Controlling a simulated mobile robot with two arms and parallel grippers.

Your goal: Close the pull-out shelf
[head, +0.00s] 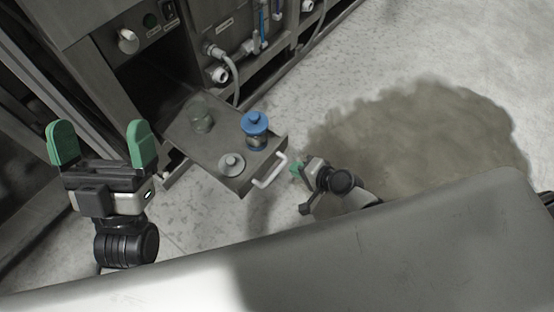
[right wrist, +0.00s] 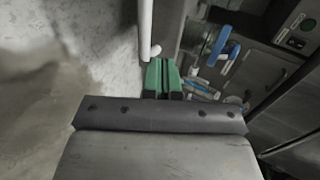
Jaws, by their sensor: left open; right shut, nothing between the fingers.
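The pull-out shelf (head: 213,152) stands extended out of the machine in the head view. Its white handle (head: 270,170) is on the front edge and also shows in the right wrist view (right wrist: 146,30). On the shelf are a blue-lidded jar (head: 254,132), a clear jar (head: 201,118) and a pale lid-like item (head: 231,164). My right gripper (head: 295,168) is shut and empty, just right of the handle; its green fingertips (right wrist: 162,76) show close by the handle's end, contact unclear. My left gripper (head: 102,143) is open and empty, left of the shelf.
The machine front (head: 165,60) rises behind the shelf, with hoses and valves (head: 225,65) at its right. A brown patch (head: 425,135) covers the floor to the right. Pale floor (head: 390,60) is clear beyond it.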

